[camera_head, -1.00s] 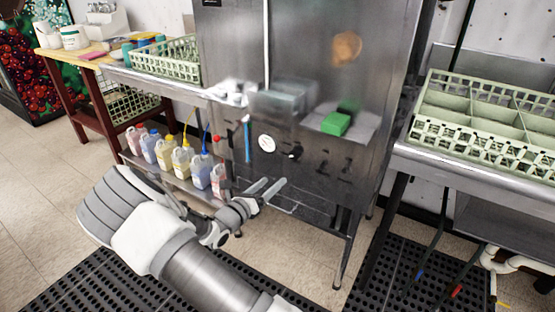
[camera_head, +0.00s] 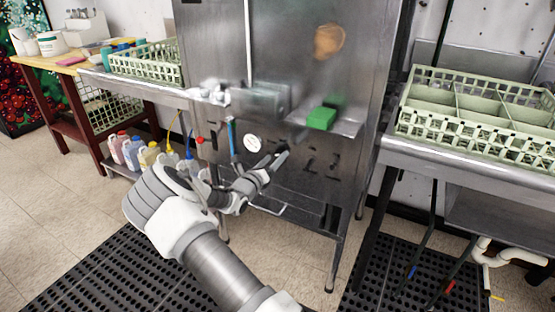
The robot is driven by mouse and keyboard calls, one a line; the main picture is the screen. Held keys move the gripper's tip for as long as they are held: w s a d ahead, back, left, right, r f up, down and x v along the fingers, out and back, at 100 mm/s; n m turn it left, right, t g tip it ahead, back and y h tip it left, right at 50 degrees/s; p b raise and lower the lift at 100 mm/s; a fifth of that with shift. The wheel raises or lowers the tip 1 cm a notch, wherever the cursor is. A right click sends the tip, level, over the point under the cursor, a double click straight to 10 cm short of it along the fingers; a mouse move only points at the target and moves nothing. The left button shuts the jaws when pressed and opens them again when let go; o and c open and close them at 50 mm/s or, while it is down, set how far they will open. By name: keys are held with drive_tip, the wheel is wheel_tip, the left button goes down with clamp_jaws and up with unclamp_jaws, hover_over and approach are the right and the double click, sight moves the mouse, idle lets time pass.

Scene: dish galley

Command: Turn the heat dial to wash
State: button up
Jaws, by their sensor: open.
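The steel dishwasher (camera_head: 300,60) stands in the middle, with a white round gauge (camera_head: 252,143) on its lower front panel. My gripper (camera_head: 281,156) is open, its fingertips at the panel just right of and a little below the gauge. A small dark knob with a light mark, possibly the heat dial, sat at that spot in the earlier view; my gripper now hides it. I cannot tell its setting or whether the fingers touch it. Nothing shows between the fingers.
A green block (camera_head: 321,118) sits on a small ledge above my gripper. A bar handle (camera_head: 268,210) runs below it. Coloured bottles (camera_head: 148,155) stand on the low shelf at left. Racks sit on the left counter (camera_head: 120,82) and right counter (camera_head: 450,165).

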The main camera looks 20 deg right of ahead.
sight(281, 153)
drive_tip(key=shift+x, duration=1.3)
clamp_jaws()
